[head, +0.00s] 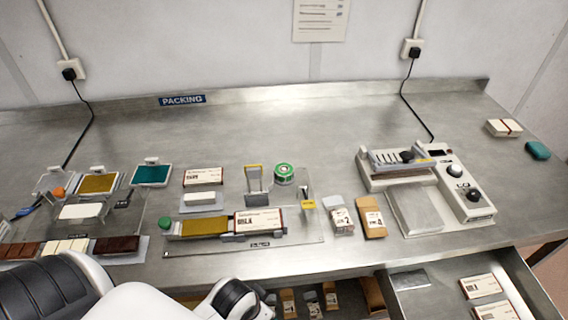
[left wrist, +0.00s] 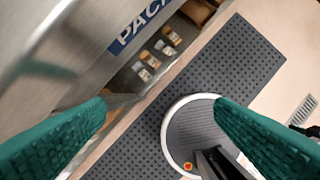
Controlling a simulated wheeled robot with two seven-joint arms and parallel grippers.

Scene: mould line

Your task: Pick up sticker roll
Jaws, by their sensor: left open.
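The sticker roll, a green ring with a pale centre (head: 284,172), sits on the far right part of a clear board on the steel bench in the head view. It stands beside a small grey stand with a yellow top (head: 255,182). My left gripper (left wrist: 160,103) shows in the left wrist view with its two teal ribbed fingers wide apart and nothing between them. It is off the front of the bench, over the bench edge and floor, away from the roll. In the head view my left arm enters at lower left; its fingers are hidden. My right gripper is not visible.
A boxed bar (head: 259,221) lies in front of the roll. Packets (head: 343,220) and a sealing machine (head: 415,185) stand to the right. Moulds and trays (head: 97,184) fill the left. An open drawer (head: 410,280) juts out at lower right. The bench behind the roll is clear.

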